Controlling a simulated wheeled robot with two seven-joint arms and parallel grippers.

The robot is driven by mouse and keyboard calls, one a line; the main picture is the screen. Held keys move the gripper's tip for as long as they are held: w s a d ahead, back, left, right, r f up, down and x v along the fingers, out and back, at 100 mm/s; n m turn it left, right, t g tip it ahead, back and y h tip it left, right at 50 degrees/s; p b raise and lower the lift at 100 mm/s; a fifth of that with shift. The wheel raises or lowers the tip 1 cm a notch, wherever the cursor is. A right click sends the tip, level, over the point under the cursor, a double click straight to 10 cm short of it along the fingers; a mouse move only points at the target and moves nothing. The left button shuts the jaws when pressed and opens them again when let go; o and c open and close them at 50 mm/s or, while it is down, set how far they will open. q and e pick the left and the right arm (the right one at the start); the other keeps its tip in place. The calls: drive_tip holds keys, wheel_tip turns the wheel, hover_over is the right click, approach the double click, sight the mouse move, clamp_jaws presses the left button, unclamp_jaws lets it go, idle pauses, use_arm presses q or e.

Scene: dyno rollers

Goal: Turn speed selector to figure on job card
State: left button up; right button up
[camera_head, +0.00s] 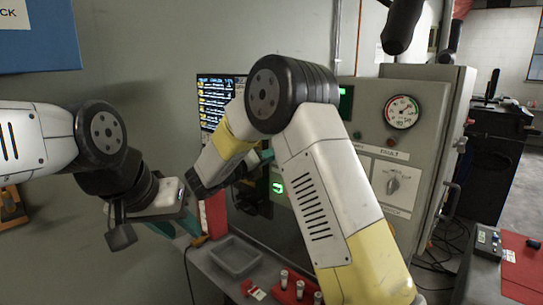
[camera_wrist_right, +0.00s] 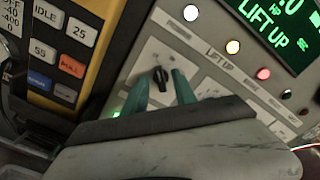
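In the right wrist view, a small black rotary knob (camera_wrist_right: 160,77) sits on a pale panel. The two teal fingers of my right gripper (camera_wrist_right: 162,88) are open, one on each side of the knob, with gaps visible. Its scale marks are too small to read. In the head view my right forearm and wrist mostly hide this area. A larger grey rotary knob (camera_head: 393,185) is on the grey cabinet. My left gripper (camera_head: 178,226) is at left above the shelf; whether it is open is unclear. I cannot identify a job card.
The knob's panel has several lamps (camera_wrist_right: 232,47) and a green display (camera_wrist_right: 285,25) reading "LIFT UP". A yellow-edged button unit (camera_wrist_right: 75,45) stands close at left. In the head view a dark screen (camera_head: 215,100), a grey tray (camera_head: 236,257) and a round gauge (camera_head: 402,111) show.

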drive_tip(key=shift+w+d, duration=0.5)
drive_tip(key=shift+w, duration=0.05)
clamp_jaws()
drive_tip(key=shift+m, duration=0.3)
drive_tip(key=shift+s+d+f+m, duration=0.1)
drive_tip(key=shift+m, duration=2.75)
drive_tip(key=shift+s+d+r+m, duration=0.1)
drive_tip(key=shift+m, duration=2.8)
drive_tip(key=shift+s+d+f+m, duration=0.1)
drive_tip(key=shift+m, duration=2.75)
